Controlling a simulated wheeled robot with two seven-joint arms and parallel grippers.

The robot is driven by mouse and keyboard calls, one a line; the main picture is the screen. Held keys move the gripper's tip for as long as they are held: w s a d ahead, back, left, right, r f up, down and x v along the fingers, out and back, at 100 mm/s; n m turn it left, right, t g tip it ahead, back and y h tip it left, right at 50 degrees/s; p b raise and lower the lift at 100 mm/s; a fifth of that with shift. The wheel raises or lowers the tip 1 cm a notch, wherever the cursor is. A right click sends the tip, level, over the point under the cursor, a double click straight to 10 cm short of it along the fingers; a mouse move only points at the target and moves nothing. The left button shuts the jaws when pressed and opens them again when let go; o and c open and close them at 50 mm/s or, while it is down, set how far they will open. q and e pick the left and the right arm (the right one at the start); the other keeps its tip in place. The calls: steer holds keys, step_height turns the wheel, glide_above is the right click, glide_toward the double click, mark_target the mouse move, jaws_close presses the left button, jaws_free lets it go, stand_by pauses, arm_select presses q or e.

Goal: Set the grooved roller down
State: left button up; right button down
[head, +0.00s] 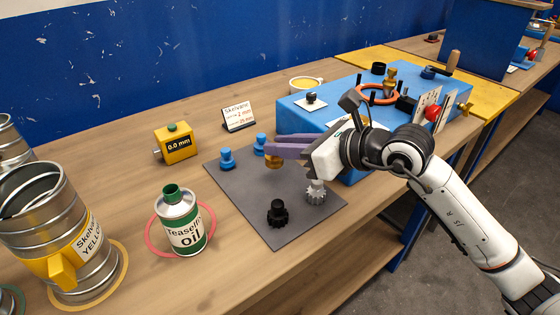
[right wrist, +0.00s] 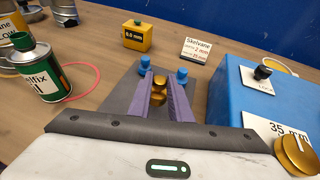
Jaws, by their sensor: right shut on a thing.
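The gold grooved roller (right wrist: 158,92) is upright between the purple fingers of my right gripper (head: 278,147), which is shut on it. In the head view the lower part of the roller (head: 274,162) shows below the fingers, over the dark grey mat (head: 238,196). Whether its foot touches the mat is hard to tell. The fingers hide its upper part in the head view. My left gripper is not in view.
On the mat stand two blue rollers (head: 227,160) (head: 261,145), a black toothed roller (head: 278,213) and a silver toothed one (head: 316,192). A blue machine (head: 295,118) stands right of the mat. An oil can (head: 182,222) and yellow gauge box (head: 176,144) stand left.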

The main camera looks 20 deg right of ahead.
steer(key=shift+f, duration=2.15)
steer(key=c, duration=1.6)
jaws_free()
steer(key=shift+c, duration=0.2)
steer(key=shift+r, duration=0.1)
steer(key=b+v, duration=0.1)
steer(key=v, duration=0.9)
steer(key=shift+s+d+b, duration=0.1)
steer(key=shift+d+b, duration=0.1)
steer(key=shift+b, duration=0.15)
steer(key=shift+v, duration=0.8)
